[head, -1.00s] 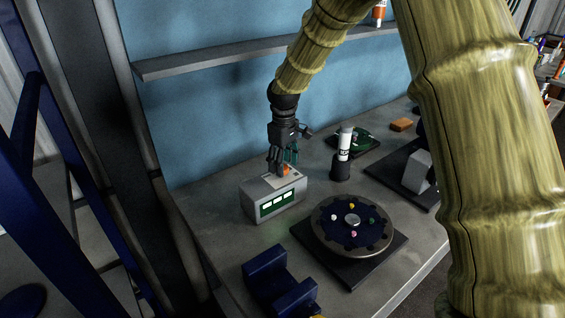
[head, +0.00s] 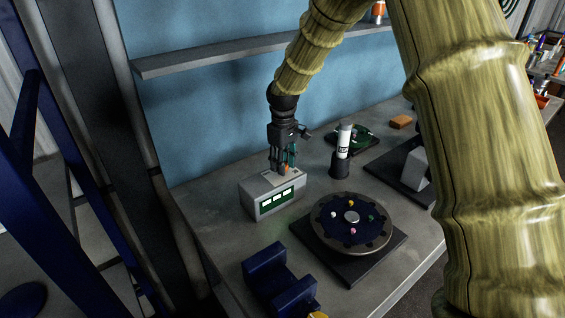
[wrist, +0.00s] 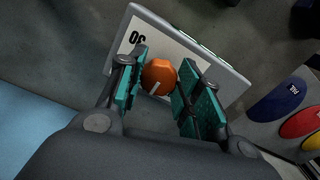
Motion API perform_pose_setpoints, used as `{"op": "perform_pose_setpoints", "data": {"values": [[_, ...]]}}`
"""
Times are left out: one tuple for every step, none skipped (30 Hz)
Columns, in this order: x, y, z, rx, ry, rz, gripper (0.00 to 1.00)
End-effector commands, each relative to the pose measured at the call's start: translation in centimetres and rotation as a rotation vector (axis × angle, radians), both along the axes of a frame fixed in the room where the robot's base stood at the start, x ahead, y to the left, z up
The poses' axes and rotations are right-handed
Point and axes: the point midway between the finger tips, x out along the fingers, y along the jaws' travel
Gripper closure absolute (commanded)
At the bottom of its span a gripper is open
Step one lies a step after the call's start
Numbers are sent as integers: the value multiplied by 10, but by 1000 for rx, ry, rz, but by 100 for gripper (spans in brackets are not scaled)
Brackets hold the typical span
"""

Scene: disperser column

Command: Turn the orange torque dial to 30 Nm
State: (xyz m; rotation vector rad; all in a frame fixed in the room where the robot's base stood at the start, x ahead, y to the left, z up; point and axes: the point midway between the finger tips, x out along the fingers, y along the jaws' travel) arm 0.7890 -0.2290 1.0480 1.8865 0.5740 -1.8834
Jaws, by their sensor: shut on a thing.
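The orange torque dial (wrist: 158,76) sits on a pale panel on top of a grey box (head: 262,203), whose front has a green display with several white fields. In the wrist view the dial shows between the two teal pads of my gripper (wrist: 162,88). My gripper is shut on the dial from above. In the head view my gripper (head: 283,168) hides most of the dial.
A white cylinder in a dark holder (head: 340,167) stands right of the box. A round dark turntable (head: 327,245) with coloured pegs is in front. A blue cradle (head: 268,262) lies near the front edge. A shelf (head: 215,57) runs along the wall behind.

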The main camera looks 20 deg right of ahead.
Motion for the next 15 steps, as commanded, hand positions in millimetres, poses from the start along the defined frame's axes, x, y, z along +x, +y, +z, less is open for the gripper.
{"op": "perform_pose_setpoints", "data": {"values": [[-1,1,-1,0,2,-12,90],[-1,1,-1,0,2,-22,90],[-1,1,0,0,2,-38,90],[-1,1,0,0,2,-52,90],[-1,1,0,0,2,-69,90],[-1,1,0,0,2,-91,90],[-1,1,0,-1,3,-112,90],[-1,1,0,-1,3,-133,90],[-1,1,0,-1,3,-165,90],[-1,1,0,-1,3,-189,90],[-1,1,0,-2,2,-214,90],[-1,1,0,-1,3,-250,90],[-1,1,0,-1,3,-278,90],[-1,1,0,-1,3,-306,90],[-1,1,0,-1,3,-345,90]]}}
